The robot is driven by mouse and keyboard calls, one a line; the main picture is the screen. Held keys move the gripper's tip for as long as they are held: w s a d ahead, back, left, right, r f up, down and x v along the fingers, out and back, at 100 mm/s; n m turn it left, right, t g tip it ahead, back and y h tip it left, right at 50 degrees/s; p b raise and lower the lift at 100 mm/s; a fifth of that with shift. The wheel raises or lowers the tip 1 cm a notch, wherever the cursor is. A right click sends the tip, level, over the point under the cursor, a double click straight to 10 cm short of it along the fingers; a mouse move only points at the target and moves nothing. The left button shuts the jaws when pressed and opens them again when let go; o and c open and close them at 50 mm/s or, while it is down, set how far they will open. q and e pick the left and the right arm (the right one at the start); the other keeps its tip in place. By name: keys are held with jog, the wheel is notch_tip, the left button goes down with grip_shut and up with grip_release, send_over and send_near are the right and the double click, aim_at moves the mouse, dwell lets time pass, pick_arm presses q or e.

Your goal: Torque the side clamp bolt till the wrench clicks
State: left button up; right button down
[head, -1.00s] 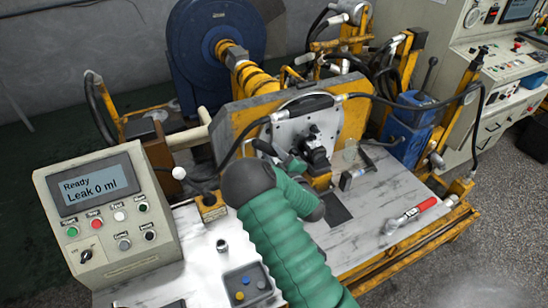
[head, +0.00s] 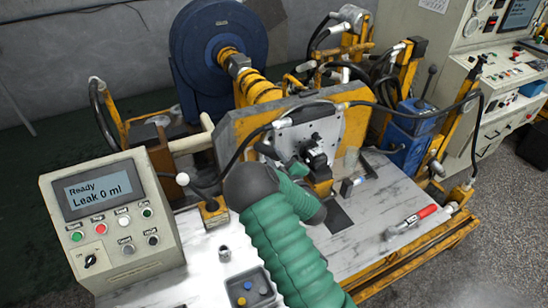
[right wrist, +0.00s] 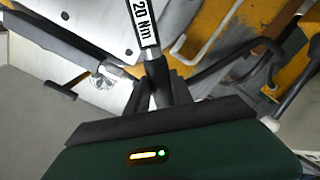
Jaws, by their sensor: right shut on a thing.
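My right arm reaches up from the bottom of the head view to the dark motor (head: 318,155) on its grey mounting plate (head: 292,136). My right gripper (head: 286,168) is at the motor's left side, partly hidden by the arm. In the right wrist view the gripper (right wrist: 158,92) is shut on a torque wrench (right wrist: 146,22) with a white "20 Nm" label. The wrench reaches up across the plate, and its head is out of the picture. I cannot make out the side clamp bolt or whether the wrench is on it. My left gripper is not in view.
A red-handled tool (head: 418,217) lies on the bench top (head: 375,235) at the right. A control box (head: 112,222) reading "Ready, Leak 0 ml" stands at the left. A small tray (head: 248,287) is at the front. A black hose (head: 420,104) arches over the right side.

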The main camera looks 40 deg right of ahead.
jog(key=shift+d, duration=0.1)
dwell(0.4)
jog(key=shift+w+d, duration=0.15)
jog(key=shift+w, duration=0.4)
jog(key=shift+w+d+r+b, duration=0.15)
jog(key=shift+w+b, duration=0.15)
jog(key=shift+w, duration=0.35)
jog(key=shift+s, duration=0.1)
jog(key=shift+s, duration=0.3)
jog(key=shift+v, duration=0.85)
